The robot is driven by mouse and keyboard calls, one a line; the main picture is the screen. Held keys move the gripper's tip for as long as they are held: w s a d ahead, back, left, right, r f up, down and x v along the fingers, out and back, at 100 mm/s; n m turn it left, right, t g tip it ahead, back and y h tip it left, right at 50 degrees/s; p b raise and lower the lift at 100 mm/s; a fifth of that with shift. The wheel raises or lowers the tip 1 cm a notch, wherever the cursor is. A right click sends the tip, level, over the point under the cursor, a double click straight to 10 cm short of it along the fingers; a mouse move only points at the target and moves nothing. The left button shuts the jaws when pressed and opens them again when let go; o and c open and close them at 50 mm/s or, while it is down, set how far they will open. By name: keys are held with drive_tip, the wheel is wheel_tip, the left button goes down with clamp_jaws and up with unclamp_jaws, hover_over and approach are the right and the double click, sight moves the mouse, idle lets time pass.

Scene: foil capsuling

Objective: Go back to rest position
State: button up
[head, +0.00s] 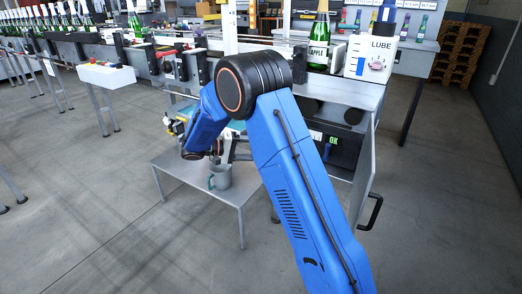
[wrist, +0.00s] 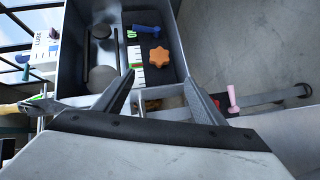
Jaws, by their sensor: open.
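My gripper (wrist: 158,80) shows in the wrist view with its two dark fingers spread apart and nothing visible between their tips. Beyond the fingertips is a grey open-fronted cabinet (wrist: 187,68) with an orange star-shaped knob (wrist: 158,56) and a blue handle (wrist: 146,30). I cannot tell the exact gap to them. In the head view my blue arm reaches forward and bends down at the elbow over the low grey table (head: 200,178). The arm hides most of my gripper there.
The grey workstation (head: 345,92) carries a green bottle labelled APPLE (head: 318,40) and a white LUBE container (head: 370,58). A black door handle (head: 371,212) sticks out at its right. A bottle conveyor (head: 130,55) runs behind.

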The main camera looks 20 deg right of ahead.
idle(0.3)
drive_tip(key=s+d+r+y, duration=0.2)
drive_tip(key=s+r+y, duration=0.1)
drive_tip(key=s, duration=0.4)
drive_tip(key=s+d+r+n+y, duration=0.1)
drive_tip(key=s+d+r+y, duration=0.15)
drive_tip(key=s, duration=0.45)
drive_tip(key=s+d+r+y, duration=0.1)
drive_tip(key=s+r+y, duration=0.2)
drive_tip(key=s, duration=0.4)
drive_tip(key=s+a+n+t+y, duration=0.1)
drive_tip(key=s+a+t+y, duration=0.2)
drive_tip(key=s, duration=0.8)
drive_tip(key=s+a+n+t+y, duration=0.1)
drive_tip(key=s+a+t+y, duration=0.2)
drive_tip(key=s, duration=0.8)
drive_tip(key=shift+f+y, duration=0.3)
drive_tip(key=shift+y, duration=0.35)
drive_tip(key=shift+a, duration=0.1)
